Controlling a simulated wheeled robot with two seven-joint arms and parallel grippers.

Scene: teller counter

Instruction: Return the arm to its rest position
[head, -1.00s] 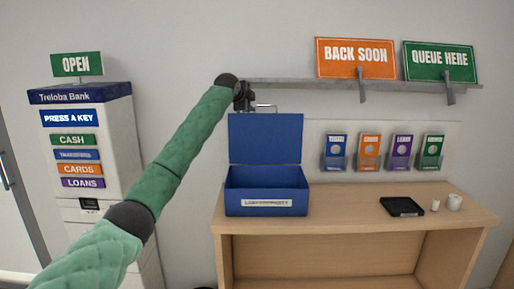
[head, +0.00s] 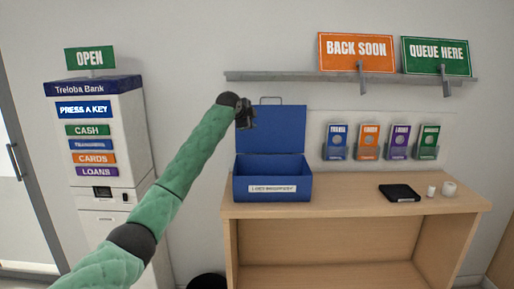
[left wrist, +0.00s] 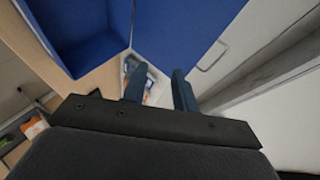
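My left arm is green with dark joints and reaches up from the lower left in the head view. Its gripper (head: 246,116) is in front of the raised lid of the blue lost-property box (head: 272,186). In the left wrist view the two blue fingers (left wrist: 158,90) stand apart with nothing between them. The gripper is open and empty. The box's lid (head: 280,130) stands upright, with a wire handle on its top edge. The box interior also shows in the left wrist view (left wrist: 85,35). My right gripper is not in view.
The box stands on the left of a wooden counter (head: 340,199). A black tray (head: 399,193) and two small white items are at the right. A wall shelf (head: 300,77) with two signs runs above. A bank machine (head: 110,130) stands left.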

